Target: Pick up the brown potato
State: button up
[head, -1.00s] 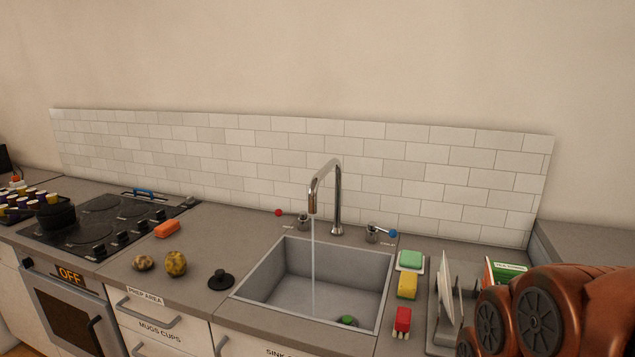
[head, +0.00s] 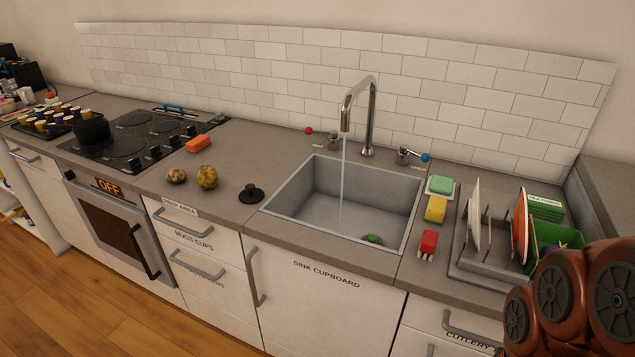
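A small brown potato (head: 176,176) lies on the grey counter between the stove and the sink. A larger yellowish, dark-spotted round item (head: 207,177) lies close to its right. My arm's reddish-brown links show at the lower right, far from the potato. My gripper is outside the view, so its state cannot be seen.
An orange block (head: 198,144) lies behind the potato, and a black sink plug (head: 251,194) lies to the right. The sink (head: 410,215) has running water from its tap (head: 346,118). Sponges, a brush and a dish rack (head: 462,262) stand right of it.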

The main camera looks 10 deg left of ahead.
aim_at(173, 176)
jog(key=z, duration=1)
jog(key=k, duration=0.9)
jog(key=u, duration=1.55)
